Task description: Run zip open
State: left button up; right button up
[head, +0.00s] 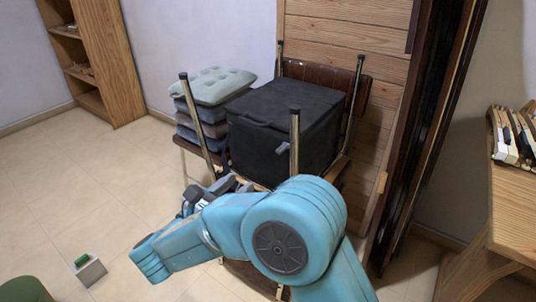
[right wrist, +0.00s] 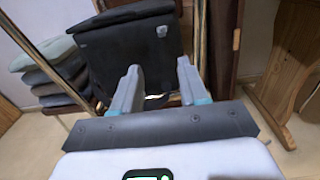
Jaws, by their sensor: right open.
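A black fabric case (head: 285,128) sits on an upturned stool or chair with metal legs, in the middle of the head view. A grey tab (head: 283,149) shows on its front face. The case also fills the top of the right wrist view (right wrist: 130,50). No zip can be made out clearly. My right gripper (head: 222,188) is in front of and below the case in the head view, partly hidden by my blue arm. In the right wrist view its two grey fingers (right wrist: 158,82) are apart with nothing between them. My left gripper is not in view.
A stack of grey cushions (head: 215,95) stands left of the case. Metal legs (head: 294,140) rise close around the case. A wooden shelf (head: 95,60) is at the back left, a wooden table with piano keys (head: 512,135) at the right. A small box with a green top (head: 90,270) lies on the open floor.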

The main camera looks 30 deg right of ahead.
aim_at(278, 152)
jog(key=b+x, duration=0.2)
jog(key=x, duration=0.5)
jog(key=b+x, duration=0.1)
jog(key=x, duration=0.7)
jog(key=shift+s+f+b, duration=0.15)
jog(key=shift+s+b, duration=0.1)
jog(key=shift+b, duration=0.1)
jog(key=shift+w+d, duration=0.3)
jog(key=shift+d, duration=0.3)
grip_shut()
